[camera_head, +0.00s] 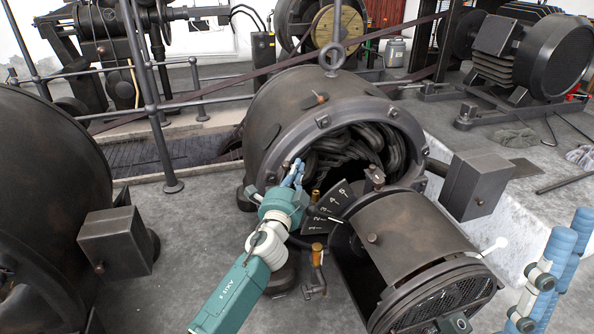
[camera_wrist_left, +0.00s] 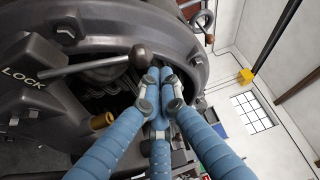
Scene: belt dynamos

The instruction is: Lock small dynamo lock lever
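The lock lever (camera_wrist_left: 95,66) shows in the left wrist view as a grey rod from a pivot beside a plate marked LOCK (camera_wrist_left: 24,77), ending in a dark brown knob (camera_wrist_left: 141,57). In the head view I cannot make this lever out for certain. The small dynamo (camera_head: 290,105) is a rusty round housing with an open front. My left gripper (camera_head: 295,172) is at its lower left rim. In the left wrist view its blue fingers (camera_wrist_left: 162,80) are drawn together just right of the knob, with nothing seen between them; whether they touch it is unclear. My right gripper (camera_head: 560,260) is partly in view at the right edge.
A numbered dark plate (camera_head: 326,210) and a brass fitting (camera_head: 318,250) lie close right of my left gripper. A hinged round cover (camera_head: 400,235) stands open in front. Metal boxes (camera_head: 477,185) (camera_head: 116,240) jut out on both sides. A railing (camera_head: 160,110) stands behind left.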

